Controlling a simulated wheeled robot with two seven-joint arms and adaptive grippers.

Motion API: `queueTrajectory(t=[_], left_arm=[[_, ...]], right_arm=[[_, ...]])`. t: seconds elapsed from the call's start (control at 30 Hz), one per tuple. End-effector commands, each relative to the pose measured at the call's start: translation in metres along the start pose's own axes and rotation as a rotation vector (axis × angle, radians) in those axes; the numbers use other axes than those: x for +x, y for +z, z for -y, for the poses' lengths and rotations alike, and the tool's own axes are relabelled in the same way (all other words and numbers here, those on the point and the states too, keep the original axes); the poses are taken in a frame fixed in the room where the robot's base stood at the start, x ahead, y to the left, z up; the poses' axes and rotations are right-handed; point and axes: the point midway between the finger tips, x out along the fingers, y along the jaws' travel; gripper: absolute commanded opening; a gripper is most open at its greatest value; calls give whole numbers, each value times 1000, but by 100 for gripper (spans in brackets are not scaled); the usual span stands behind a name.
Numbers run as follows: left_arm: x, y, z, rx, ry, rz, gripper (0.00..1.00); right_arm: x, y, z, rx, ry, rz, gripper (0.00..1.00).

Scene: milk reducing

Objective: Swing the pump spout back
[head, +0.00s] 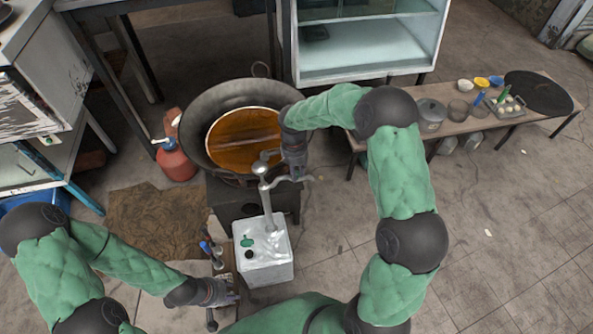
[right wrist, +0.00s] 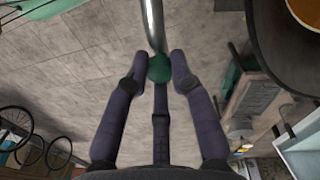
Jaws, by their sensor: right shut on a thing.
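The pump (head: 265,205) stands upright on a white metal canister (head: 264,272), in front of the wok. Its head has curved metal arms, one near the wok rim and one reaching right; I cannot tell for sure which is the spout. My right gripper (head: 293,170) is at the pump head, right of the column. In the right wrist view, its fingers (right wrist: 158,72) close around a green knob (right wrist: 159,68) at the end of a curved metal tube (right wrist: 153,25). My left gripper (head: 228,294) is low beside the canister, its fingers too small to read.
A dark wok (head: 193,125) with brown liquid (head: 240,148) sits on a stove behind the canister. A red bottle (head: 175,162) stands at left. A low bench (head: 455,124) with a pot and bowls is at right. The floor right of the canister is clear.

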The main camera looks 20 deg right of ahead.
Motion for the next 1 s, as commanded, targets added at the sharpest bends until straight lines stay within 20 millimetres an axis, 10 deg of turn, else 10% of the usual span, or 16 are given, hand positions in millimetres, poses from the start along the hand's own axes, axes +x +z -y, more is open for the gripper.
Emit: queueTrajectory(t=[0.17, 0.2, 0.3, 0.67, 1.0], left_arm=[[0, 0, 0, 0, 0, 0, 40], [0, 0, 0, 0, 0, 0, 40], [0, 0, 0, 0, 0, 0, 40], [0, 0, 0, 0, 0, 0, 40], [0, 0, 0, 0, 0, 0, 40]], right_arm=[[2, 2, -2, 0, 8, 4, 0], [2, 2, -3, 0, 8, 4, 27], [2, 2, -2, 0, 8, 4, 48], [-2, 1, -1, 0, 3, 2, 48], [-54, 0, 0, 0, 0, 1, 48]])
